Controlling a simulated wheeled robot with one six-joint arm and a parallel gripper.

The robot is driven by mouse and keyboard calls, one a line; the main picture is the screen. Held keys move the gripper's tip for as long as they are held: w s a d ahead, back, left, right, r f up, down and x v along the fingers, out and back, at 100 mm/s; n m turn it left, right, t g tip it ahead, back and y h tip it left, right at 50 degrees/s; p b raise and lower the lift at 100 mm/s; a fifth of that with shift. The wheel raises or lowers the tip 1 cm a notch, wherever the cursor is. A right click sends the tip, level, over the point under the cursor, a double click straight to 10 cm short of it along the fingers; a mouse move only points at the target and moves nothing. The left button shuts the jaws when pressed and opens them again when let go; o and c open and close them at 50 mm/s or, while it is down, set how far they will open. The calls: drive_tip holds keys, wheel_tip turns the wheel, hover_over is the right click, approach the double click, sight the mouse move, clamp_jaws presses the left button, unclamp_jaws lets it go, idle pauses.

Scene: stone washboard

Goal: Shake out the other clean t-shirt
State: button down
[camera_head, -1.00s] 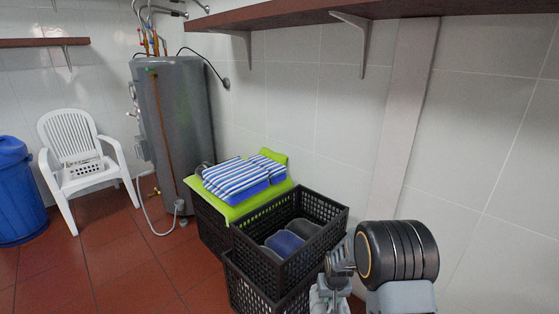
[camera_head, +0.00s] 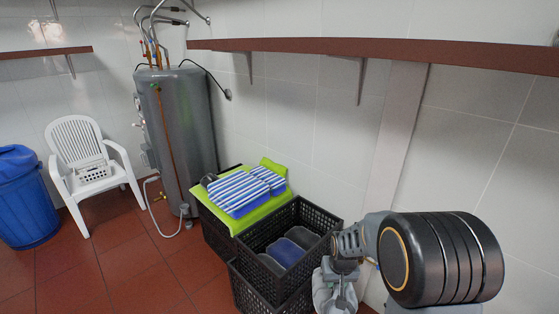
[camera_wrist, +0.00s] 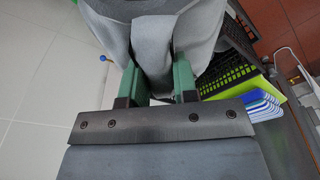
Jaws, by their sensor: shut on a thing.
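A light grey cloth, seemingly the t-shirt (camera_wrist: 205,40), hangs in folds at the top of the wrist view. My gripper (camera_wrist: 157,75) has its two green fingers on either side of a fold of this cloth and is shut on it. The cloth spreads beyond both fingers, so its full shape is hidden. In the head view, my arm is at the lower right, beside the black crate, with a pale grey shape (camera_head: 333,292) below the wrist. I cannot tell there how much of that shape is cloth.
A black crate (camera_head: 322,222) holds dark blue and grey folded items (camera_head: 285,252), stacked on another crate (camera_head: 250,297). Behind it, blue-and-white striped cloth (camera_head: 238,188) lies on green cloth (camera_head: 240,222). A boiler (camera_head: 182,130), white chair (camera_head: 82,150) and blue bin (camera_head: 22,200) stand left. A shelf (camera_head: 380,52) runs overhead.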

sight(332, 298)
wheel_tip(332, 298, down, 10)
drive_tip(key=shift+w+r, duration=0.1)
drive_tip(key=shift+r, duration=0.1)
idle(0.3)
drive_tip(key=shift+r, duration=0.1)
idle(0.8)
wheel_tip(332, 298, up, 15)
drive_tip(key=shift+f, duration=0.25)
wheel_tip(332, 298, down, 15)
drive_tip(key=shift+r, duration=0.15)
